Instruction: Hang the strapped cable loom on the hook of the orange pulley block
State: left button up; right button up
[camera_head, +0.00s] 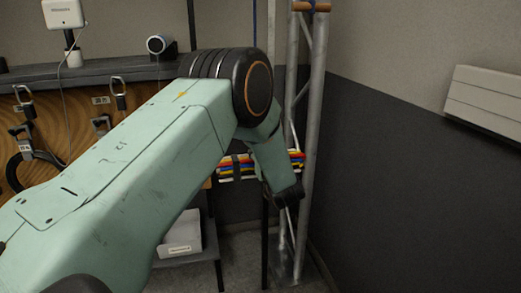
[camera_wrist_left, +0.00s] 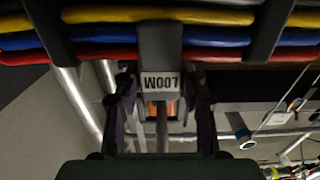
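The cable loom (camera_head: 236,168) is a flat bundle of red, yellow, blue and white cables with black straps. It lies level beside the metal truss, partly hidden behind my left arm. In the left wrist view the loom (camera_wrist_left: 215,36) spans the top, with its dark middle tab and upside-down LOOM label (camera_wrist_left: 160,82). My left gripper (camera_wrist_left: 160,85) has a finger on each side of this tab and appears shut on it. In the head view the fingers are hidden. A small orange patch behind the tab is too hidden to identify. The hook cannot be made out. My right gripper is out of view.
The upright metal truss (camera_head: 313,130) stands right of my arm, near a dark wall. A grey shelf (camera_head: 112,73) and a wooden panel (camera_head: 75,118) with hanging hardware are on the left. A white bin (camera_head: 181,238) stands low below my arm.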

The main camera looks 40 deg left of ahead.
pick_arm(q)
jog(key=o, duration=0.4)
jog(key=shift+s, duration=0.1)
jog(key=shift+o, duration=0.2)
jog(key=shift+f, duration=0.35)
jog(key=shift+s+d+r, duration=0.1)
jog(key=shift+s+d, duration=0.2)
jog(key=shift+d, duration=0.1)
jog(key=v, duration=1.1)
jog(key=shift+r, duration=0.1)
jog(key=s+d+f+m+g+h, duration=0.1)
jog(key=s+d+f+m+h, duration=0.2)
jog(key=f, duration=0.4)
jog(key=s+d+f+m+g+h, duration=0.2)
jog(key=s+f+h, duration=0.2)
jog(key=s+f, duration=0.25)
jog(key=s+d+f+m+g+h, duration=0.1)
jog(key=s+d+f+m+h, duration=0.2)
jog(key=f, duration=0.5)
jog(key=s+d+f+g+h, duration=0.2)
jog(key=s+f+g, duration=0.1)
jog(key=s, duration=1)
jog(key=s+d+f+m+g+h, duration=0.1)
jog(key=s+f+g, duration=0.3)
jog(key=s, duration=1)
jog(key=shift+d+f+m+g+h, duration=0.3)
jog(key=shift+d+f+h, duration=0.25)
jog(key=shift+d, duration=0.2)
